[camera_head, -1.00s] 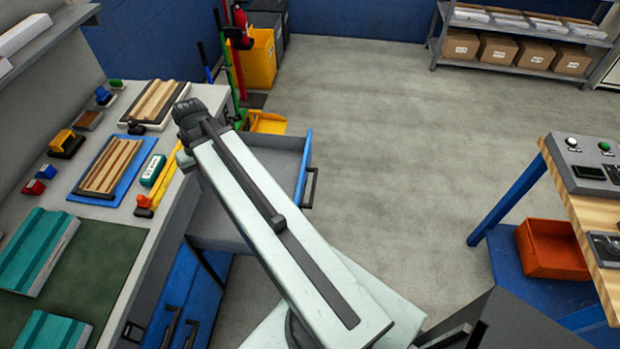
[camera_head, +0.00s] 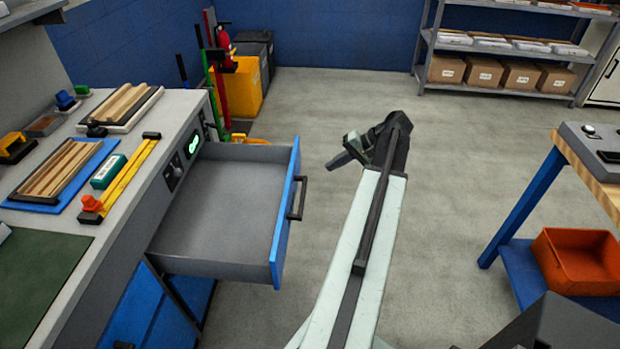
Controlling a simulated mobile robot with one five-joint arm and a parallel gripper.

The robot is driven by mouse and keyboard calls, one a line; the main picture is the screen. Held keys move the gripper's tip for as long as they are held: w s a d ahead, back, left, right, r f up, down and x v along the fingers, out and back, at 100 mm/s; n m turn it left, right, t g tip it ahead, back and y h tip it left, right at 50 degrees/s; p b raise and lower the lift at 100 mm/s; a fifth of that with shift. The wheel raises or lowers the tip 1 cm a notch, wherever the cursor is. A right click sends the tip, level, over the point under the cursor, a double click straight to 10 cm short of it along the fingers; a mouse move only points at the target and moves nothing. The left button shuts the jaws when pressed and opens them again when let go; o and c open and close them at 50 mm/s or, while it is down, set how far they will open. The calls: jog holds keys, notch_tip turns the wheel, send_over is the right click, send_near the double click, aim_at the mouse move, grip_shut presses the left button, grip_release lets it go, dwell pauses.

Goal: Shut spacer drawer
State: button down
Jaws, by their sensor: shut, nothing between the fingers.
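The spacer drawer (camera_head: 225,205) is pulled far out of the grey workbench, and its inside looks empty. Its blue front (camera_head: 287,215) faces right and carries a dark bar handle (camera_head: 297,198). My gripper (camera_head: 337,161) is shut and empty, at the end of my raised arm. It points left, to the right of the drawer front in the picture, with a visible gap between them. The exact height of the gripper against the handle is hard to tell.
The workbench (camera_head: 140,190) holds wooden strips, a yellow tool (camera_head: 125,178) and small blocks. Blue cabinet doors (camera_head: 150,310) are below the drawer. A yellow bin (camera_head: 240,85) stands behind. An orange bin (camera_head: 578,262) is on the right. The floor (camera_head: 440,190) between is clear.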

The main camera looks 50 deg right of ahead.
aim_at(291, 182)
jog(key=shift+w+a+r+b+x, duration=0.25)
jog(key=shift+b+x, duration=0.75)
jog(key=shift+x, duration=1.1)
jog(key=shift+w+a+r+b+x, duration=0.1)
jog(key=shift+w+r+b+x, duration=0.25)
jog(key=shift+b+x, duration=1.15)
jog(key=shift+w+a+r+b+x, duration=0.2)
jog(key=shift+r+b+x, duration=0.25)
jog(key=shift+x, duration=2.2)
jog(key=shift+d, duration=0.1)
